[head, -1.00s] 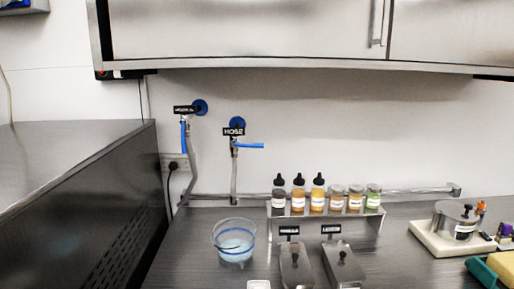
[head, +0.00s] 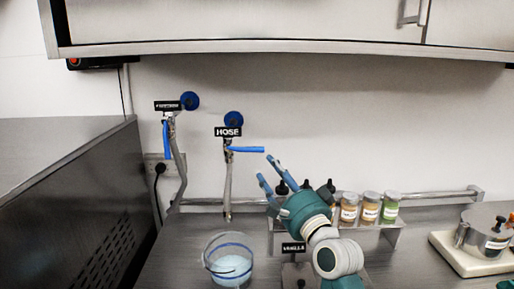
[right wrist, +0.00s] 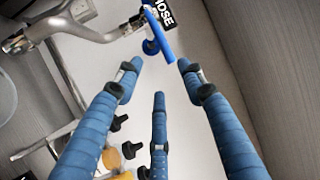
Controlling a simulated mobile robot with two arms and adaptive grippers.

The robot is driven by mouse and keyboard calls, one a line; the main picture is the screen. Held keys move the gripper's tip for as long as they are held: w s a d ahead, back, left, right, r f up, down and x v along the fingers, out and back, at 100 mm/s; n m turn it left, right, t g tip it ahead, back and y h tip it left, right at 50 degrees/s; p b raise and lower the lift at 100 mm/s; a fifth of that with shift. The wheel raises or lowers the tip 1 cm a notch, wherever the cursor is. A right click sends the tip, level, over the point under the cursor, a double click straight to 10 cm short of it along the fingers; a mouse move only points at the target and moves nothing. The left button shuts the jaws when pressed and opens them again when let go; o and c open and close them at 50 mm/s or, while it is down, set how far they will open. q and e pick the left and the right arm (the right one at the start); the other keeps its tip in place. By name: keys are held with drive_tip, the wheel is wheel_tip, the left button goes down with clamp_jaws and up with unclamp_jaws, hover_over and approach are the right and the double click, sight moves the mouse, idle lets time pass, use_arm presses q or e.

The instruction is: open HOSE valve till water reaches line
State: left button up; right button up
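The HOSE valve's blue lever (head: 246,149) sticks out level to the right below the black HOSE label (head: 228,132) on the back wall. A grey hose (head: 227,190) hangs from it, its end above the clear bucket (head: 206,252). The bucket has a blue line around it; pale water (head: 229,268) shows inside, its surface seemingly below the line. My right gripper (head: 268,169) is open and empty, just right of and below the lever, fingers pointing up toward it. In the right wrist view the lever (right wrist: 160,32) lies ahead of the spread fingers. My left gripper is out of view.
A second valve with a blue lever (head: 167,140) hangs left of the HOSE valve. Several jars and bottles stand on a metal rack (head: 385,235) behind my right arm. A cabinet (head: 240,22) overhangs the wall, and a dark freezer unit (head: 75,215) stands left.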

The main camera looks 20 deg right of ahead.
sight(256, 151)
drive_tip(key=p+x, duration=0.1)
drive_tip(key=x, duration=0.2)
drive_tip(key=p+x, duration=0.1)
drive_tip(key=x, duration=0.1)
drive_tip(key=p+x, duration=0.1)
drive_tip(key=x, duration=0.2)
drive_tip(key=shift+w+a+r, duration=0.25)
drive_tip(key=shift+r, duration=0.2)
drive_tip(key=shift+w+a+r, duration=0.15)
drive_tip(key=shift+w+r, duration=0.05)
drive_tip(key=shift+w, duration=0.15)
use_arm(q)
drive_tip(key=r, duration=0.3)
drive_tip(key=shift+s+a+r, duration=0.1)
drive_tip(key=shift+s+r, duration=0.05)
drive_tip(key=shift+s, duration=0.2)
use_arm(e)
drive_tip(key=shift+w, duration=0.1)
